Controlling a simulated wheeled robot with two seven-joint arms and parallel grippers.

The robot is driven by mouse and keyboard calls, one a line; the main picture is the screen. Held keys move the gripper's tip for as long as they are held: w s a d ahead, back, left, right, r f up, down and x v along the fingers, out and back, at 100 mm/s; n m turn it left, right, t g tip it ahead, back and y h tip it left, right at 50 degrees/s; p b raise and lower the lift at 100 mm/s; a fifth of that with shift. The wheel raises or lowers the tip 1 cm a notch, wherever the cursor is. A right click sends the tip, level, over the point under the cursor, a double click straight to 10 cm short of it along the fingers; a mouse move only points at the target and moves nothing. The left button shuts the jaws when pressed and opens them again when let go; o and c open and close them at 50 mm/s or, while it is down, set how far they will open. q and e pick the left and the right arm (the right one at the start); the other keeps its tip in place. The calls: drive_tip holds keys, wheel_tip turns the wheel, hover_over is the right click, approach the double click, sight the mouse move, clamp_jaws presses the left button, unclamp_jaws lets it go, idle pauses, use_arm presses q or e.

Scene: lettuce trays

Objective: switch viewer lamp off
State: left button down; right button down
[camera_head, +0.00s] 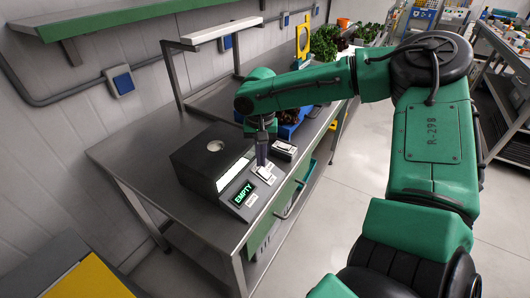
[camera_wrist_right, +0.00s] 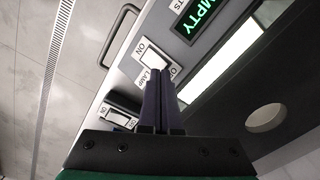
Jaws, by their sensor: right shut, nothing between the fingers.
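The viewer (camera_head: 205,158) is a dark grey box on the steel bench, with a round pale port on top. A bright white strip (camera_head: 233,173) glows on it beside a green "EMPTY" display (camera_head: 244,194). The strip also shows in the right wrist view (camera_wrist_right: 222,66). A white rocker switch (camera_wrist_right: 151,61) with "ON" and "LAMP" labels sits on its sloped front panel. My right gripper (camera_wrist_right: 160,74) is shut and empty, its fingertips at the switch's lower edge; I cannot tell whether they touch. The fingers hide part of the labels. In the head view the right gripper (camera_head: 262,160) points down over the panel.
A second small switch box (camera_head: 284,147) stands right of the viewer. A blue tray (camera_head: 288,130) and a raised steel shelf (camera_head: 210,36) are behind. Leafy plants (camera_head: 326,42) and a yellow stand (camera_head: 303,38) are farther along the bench. The bench's left end is clear.

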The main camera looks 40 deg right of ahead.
sight(261, 169)
drive_tip(key=shift+f+b, duration=0.55)
drive_tip(key=shift+f, duration=0.4)
idle(0.5)
wheel_tip(261, 169, up, 7)
drive_tip(key=p, duration=0.7)
idle(0.4)
